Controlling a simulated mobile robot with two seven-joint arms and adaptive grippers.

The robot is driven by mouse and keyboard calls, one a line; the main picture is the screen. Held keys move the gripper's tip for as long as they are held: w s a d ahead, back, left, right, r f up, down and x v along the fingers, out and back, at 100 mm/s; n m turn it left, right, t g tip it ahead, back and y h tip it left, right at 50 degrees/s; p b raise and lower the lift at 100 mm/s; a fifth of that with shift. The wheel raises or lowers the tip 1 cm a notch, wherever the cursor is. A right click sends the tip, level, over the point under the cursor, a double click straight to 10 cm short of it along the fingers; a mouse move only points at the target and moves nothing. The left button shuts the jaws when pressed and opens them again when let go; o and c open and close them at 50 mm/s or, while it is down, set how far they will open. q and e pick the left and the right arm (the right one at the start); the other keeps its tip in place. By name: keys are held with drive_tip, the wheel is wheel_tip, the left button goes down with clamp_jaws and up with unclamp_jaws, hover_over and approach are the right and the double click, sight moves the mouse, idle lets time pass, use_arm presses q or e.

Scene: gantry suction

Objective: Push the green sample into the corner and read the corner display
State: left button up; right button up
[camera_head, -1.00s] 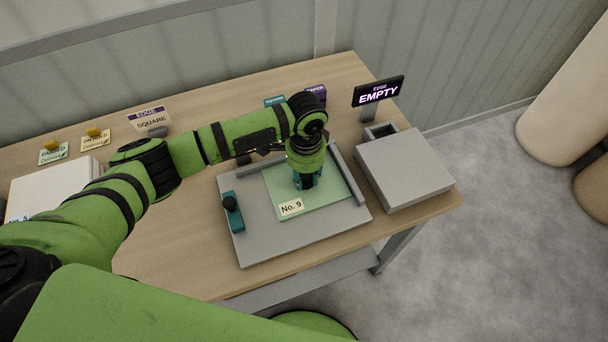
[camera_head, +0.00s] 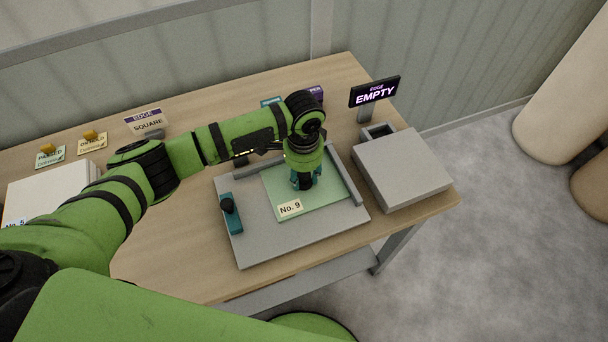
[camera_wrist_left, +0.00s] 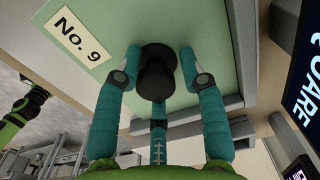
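The green sample (camera_head: 335,195), a flat square plate labelled "No. 9", lies on a grey plate (camera_head: 265,245) with raised bars. Its right side is close to the right bar (camera_head: 346,175); its far corner is hidden by my arm. My left gripper (camera_head: 304,184) is upright over the sample. In the left wrist view its teal fingers (camera_wrist_left: 160,62) close around a black knob (camera_wrist_left: 157,75) on the sample (camera_wrist_left: 205,35). Behind my arm, a teal-edged sign (camera_head: 271,101) and a purple-edged sign (camera_head: 315,94) are mostly covered. A dark display (camera_wrist_left: 303,85) shows letters ending "UARE".
A teal block with a black knob (camera_head: 231,214) sits at the grey plate's left. A card (camera_head: 147,121) reads "EDGE SQUARE". A white box (camera_head: 45,188) stands at left.

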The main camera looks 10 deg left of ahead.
use_arm(q)
drive_tip(key=shift+f, duration=0.1)
wheel_tip(320, 180, up, 12)
idle(0.7)
